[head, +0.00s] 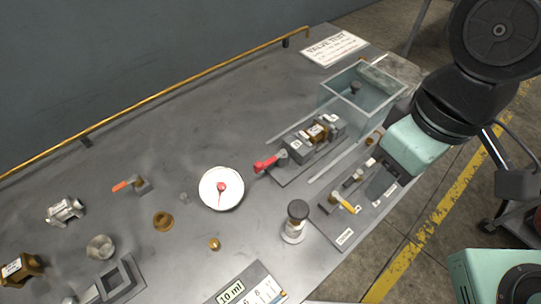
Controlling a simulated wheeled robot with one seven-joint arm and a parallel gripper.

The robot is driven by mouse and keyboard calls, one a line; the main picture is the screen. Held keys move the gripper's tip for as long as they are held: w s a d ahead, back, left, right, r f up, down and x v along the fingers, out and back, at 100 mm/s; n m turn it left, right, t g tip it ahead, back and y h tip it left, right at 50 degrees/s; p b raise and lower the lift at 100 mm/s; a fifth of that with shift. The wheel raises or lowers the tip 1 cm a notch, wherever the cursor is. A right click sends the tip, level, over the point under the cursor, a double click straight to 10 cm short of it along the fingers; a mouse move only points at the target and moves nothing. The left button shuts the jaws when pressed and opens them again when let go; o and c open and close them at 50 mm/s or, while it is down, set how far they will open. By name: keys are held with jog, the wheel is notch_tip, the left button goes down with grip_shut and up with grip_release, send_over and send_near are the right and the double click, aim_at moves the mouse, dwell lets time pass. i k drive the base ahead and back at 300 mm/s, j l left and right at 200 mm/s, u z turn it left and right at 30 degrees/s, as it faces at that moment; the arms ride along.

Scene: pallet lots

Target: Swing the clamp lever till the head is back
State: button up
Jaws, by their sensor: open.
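A small clamp fixture sits on a dark base plate (321,220) near the table's right front edge. Its yellow-handled lever (349,207) points down to the right, away from a grey block. The clamp's head is too small to make out clearly. My gripper (379,184) is at the right end of this plate, below my teal wrist, apart from the yellow lever in the picture. It is open; its fingertips are hard to distinguish and I see nothing held. A red-handled lever (265,163) belongs to a separate valve row behind.
A clear open tank (329,101) stands behind my wrist. A black-topped cylinder (294,231) stands left of the clamp plate. A white dial (221,202), an orange-handled valve (121,186) and brass parts lie farther left. The table's back left is clear.

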aim_at(259, 167)
jog(key=i+j+u, duration=0.15)
jog(key=u, duration=0.75)
